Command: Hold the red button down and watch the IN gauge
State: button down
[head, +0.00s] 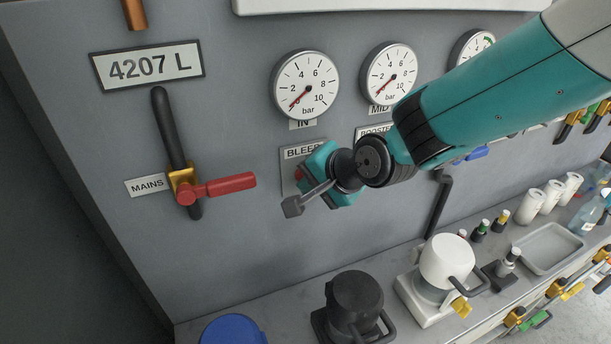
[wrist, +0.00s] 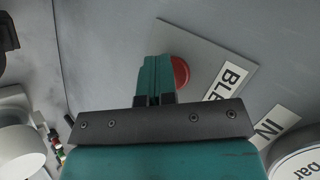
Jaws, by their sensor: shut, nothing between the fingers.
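The red button (wrist: 181,72) is on the grey panel beside the BLEED label (wrist: 231,82), partly covered by my fingers in the wrist view. My gripper (wrist: 157,62) is shut and empty, its teal fingertips over the button's left part. I cannot tell whether they touch or press it. In the head view my gripper (head: 308,170) is at the panel below the IN gauge, and only a sliver of the button (head: 298,174) shows. The IN gauge (head: 305,84) is a round white bar dial. Its red needle points lower left, at the low end of the scale.
Left of the button, a red MAINS lever (head: 225,186) sticks out sideways on a black pipe (head: 172,130). The MID gauge (head: 389,73) also reads low. A shelf below holds a black canister (head: 354,300), a white one (head: 447,260) and a grey tray (head: 550,247).

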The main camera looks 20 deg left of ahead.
dwell(0.4)
jog(key=shift+s+d, duration=0.55)
jog(key=shift+s, duration=0.25)
jog(key=shift+d, duration=0.1)
jog(key=shift+s+d+b, duration=0.35)
jog(key=shift+s+d, duration=0.4)
jog(key=shift+s, duration=0.25)
jog(key=shift+s+d+b, duration=0.3)
jog(key=shift+s+d, duration=0.4)
jog(key=shift+s, duration=0.3)
jog(key=s+d+r+n+g+h, duration=0.2)
jog(key=s+d+r+n, duration=0.2)
jog(key=s+d, duration=0.4)
jog(key=s+d+r+n+g+h, duration=0.2)
jog(key=s+d+n, duration=0.4)
jog(key=d, duration=0.8)
notch_tip(320, 180, up, 2)
jog(key=shift+s+r+n+g, duration=0.1)
jog(key=shift+s+n+g, duration=0.35)
jog(key=shift+s, duration=0.45)
